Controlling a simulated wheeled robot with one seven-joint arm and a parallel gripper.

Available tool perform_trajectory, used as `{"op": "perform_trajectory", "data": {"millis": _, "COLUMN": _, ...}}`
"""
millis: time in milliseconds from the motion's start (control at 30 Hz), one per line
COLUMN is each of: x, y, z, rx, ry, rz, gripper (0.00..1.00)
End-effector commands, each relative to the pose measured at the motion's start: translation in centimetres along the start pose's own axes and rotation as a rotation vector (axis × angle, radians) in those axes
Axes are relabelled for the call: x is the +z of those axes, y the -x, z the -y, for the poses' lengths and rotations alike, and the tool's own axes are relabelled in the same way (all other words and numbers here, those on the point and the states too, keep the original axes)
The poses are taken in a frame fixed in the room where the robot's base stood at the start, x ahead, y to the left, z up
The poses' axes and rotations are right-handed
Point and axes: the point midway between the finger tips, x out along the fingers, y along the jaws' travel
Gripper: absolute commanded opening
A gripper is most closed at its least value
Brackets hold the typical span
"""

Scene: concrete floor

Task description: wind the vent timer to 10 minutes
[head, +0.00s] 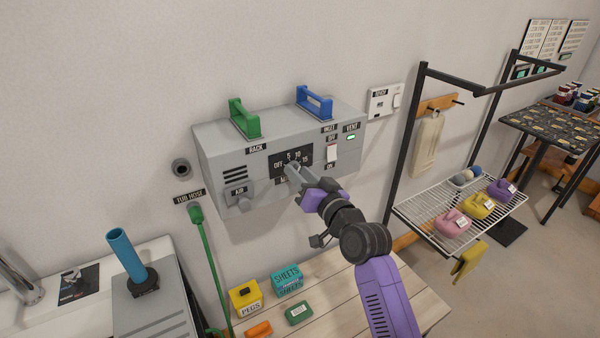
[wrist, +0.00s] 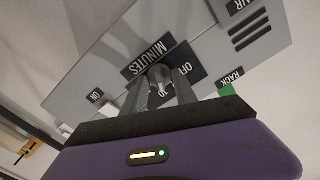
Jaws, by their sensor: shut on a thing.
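The vent timer is a black dial plate (head: 279,156) on the front of a grey wall box. It is marked OFF, 5, 10 and 15. In the head view my gripper (head: 291,170) reaches it from the lower right and covers its lower part. In the wrist view the grey timer knob (wrist: 160,76) sits between the two fingers of my gripper (wrist: 162,85), which is shut on it. The wrist view also shows the plate (wrist: 183,63) with MINUTES, OFF and a partly hidden 10. The knob's setting cannot be read.
The grey box (head: 219,147) carries a green handle (head: 243,118) and a blue handle (head: 314,103) on top. A wooden bench (head: 345,290) stands below; a wire rack (head: 430,212) stands right.

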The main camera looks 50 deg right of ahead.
Motion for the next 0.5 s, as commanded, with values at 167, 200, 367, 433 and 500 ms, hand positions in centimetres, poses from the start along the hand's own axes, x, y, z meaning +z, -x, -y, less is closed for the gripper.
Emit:
{"op": "perform_trajectory", "data": {"millis": 167, "x": -0.06, "y": 0.01, "z": -0.03, "rx": 0.000, "ry": -0.019, "rz": -0.001, "gripper": 0.00}}
{"op": "perform_trajectory", "data": {"millis": 200, "x": -0.06, "y": 0.01, "z": -0.03, "rx": 0.000, "ry": -0.018, "rz": -0.001, "gripper": 0.00}}
{"op": "perform_trajectory", "data": {"millis": 367, "x": -0.06, "y": 0.01, "z": -0.03, "rx": 0.000, "ry": -0.017, "rz": -0.002, "gripper": 0.44}}
{"op": "perform_trajectory", "data": {"millis": 433, "x": -0.05, "y": 0.01, "z": -0.03, "rx": 0.000, "ry": -0.017, "rz": -0.001, "gripper": 0.55}}
{"op": "perform_trajectory", "data": {"millis": 500, "x": -0.04, "y": 0.01, "z": -0.03, "rx": 0.000, "ry": -0.016, "rz": -0.001, "gripper": 0.55}}
